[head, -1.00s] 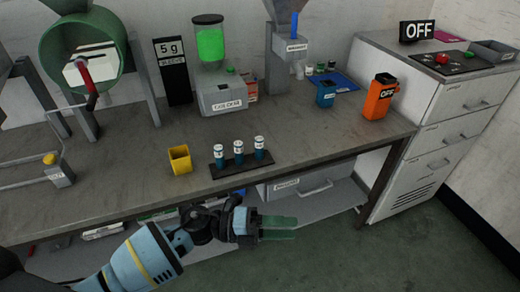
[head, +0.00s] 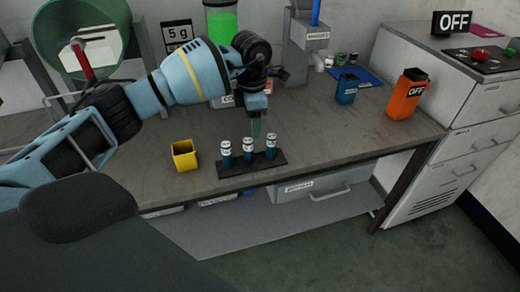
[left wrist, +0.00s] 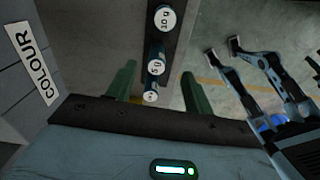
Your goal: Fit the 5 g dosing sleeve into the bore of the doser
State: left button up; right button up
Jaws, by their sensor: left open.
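Three dark blue sleeves with white labelled tops stand upright in a black rack (head: 228,172). In the left wrist view the 5 g sleeve (left wrist: 156,66) is the middle one, between the 10 g sleeve (left wrist: 165,18) and one with an unreadable label (left wrist: 150,94). It appears to be the middle sleeve in the head view (head: 248,152). My left gripper (head: 256,127) is open and empty, pointing down just above and behind the rack. In the left wrist view its green fingers (left wrist: 157,88) are apart. The doser, with its green hopper (head: 221,22), is mostly hidden by my left arm; its bore is not visible.
A yellow cup (head: 184,155) stands left of the rack. A blue cup (head: 346,89) and an orange bin (head: 406,95) stand to the right. A grey machine (head: 305,50) stands behind. The bench right of the rack is clear. A "5 g" sign (head: 177,33) stands at the back.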

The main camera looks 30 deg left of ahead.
aim_at(248, 141)
pick_arm(q)
jog(key=shift+a+f, duration=0.1)
jog(key=shift+f, duration=1.15)
jog(key=f, duration=0.3)
jog(key=s+a+f, duration=0.1)
jog(key=shift+f+p, duration=0.25)
jog(key=shift+p, duration=0.05)
jog(key=shift+f, duration=0.35)
jog(key=c, duration=1.1)
jog(key=shift+r, duration=0.1)
